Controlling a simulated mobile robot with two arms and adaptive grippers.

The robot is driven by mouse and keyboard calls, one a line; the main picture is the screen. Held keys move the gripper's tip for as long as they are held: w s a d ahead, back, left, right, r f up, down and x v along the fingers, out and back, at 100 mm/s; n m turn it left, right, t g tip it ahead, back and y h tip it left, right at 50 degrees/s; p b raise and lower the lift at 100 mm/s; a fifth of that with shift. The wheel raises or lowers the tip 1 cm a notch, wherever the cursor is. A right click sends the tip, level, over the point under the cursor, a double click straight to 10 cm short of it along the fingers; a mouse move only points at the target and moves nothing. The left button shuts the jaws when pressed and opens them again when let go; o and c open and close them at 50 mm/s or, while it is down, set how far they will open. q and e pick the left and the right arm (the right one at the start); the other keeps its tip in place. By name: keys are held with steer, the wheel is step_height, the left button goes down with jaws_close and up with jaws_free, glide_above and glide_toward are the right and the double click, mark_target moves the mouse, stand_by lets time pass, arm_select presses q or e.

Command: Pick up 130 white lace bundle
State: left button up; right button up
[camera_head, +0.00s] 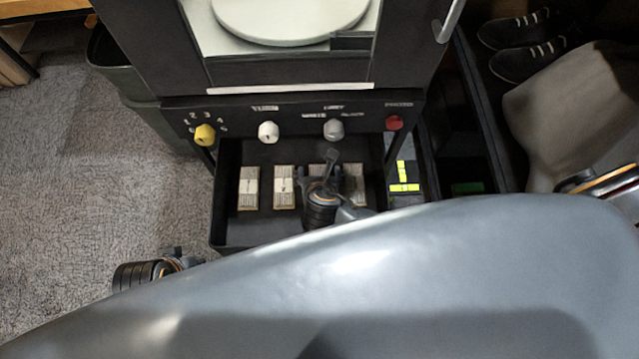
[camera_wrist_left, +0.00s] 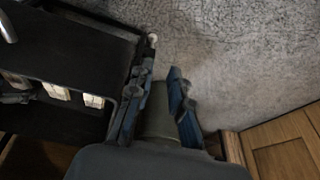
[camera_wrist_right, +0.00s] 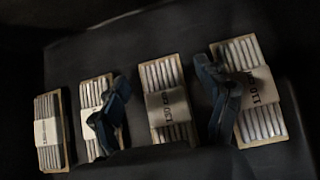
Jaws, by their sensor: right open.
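Several white lace bundles on brown cards lie in a row in the black drawer tray (camera_head: 228,225). In the right wrist view, the bundle whose paper band seems to read 130 (camera_wrist_right: 167,103) lies between the two fingers of my right gripper (camera_wrist_right: 164,108). The fingers are apart and not closed on it. The bundle to its right has a band reading 110 (camera_wrist_right: 262,88). In the head view my right gripper (camera_head: 322,180) is over the tray and partly hides a bundle. My left gripper (camera_wrist_left: 157,108) is empty, fingers apart, away from the tray.
Other bundles lie to the left (camera_wrist_right: 97,110) and far left (camera_wrist_right: 49,132); their bands are hard to read. Yellow (camera_head: 204,135), white (camera_head: 268,132), grey (camera_head: 334,129) and red (camera_head: 394,122) knobs stick out above the tray. Carpet (camera_head: 70,180) is open at left.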

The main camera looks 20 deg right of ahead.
steer(key=c, duration=1)
steer(key=shift+r, duration=0.15)
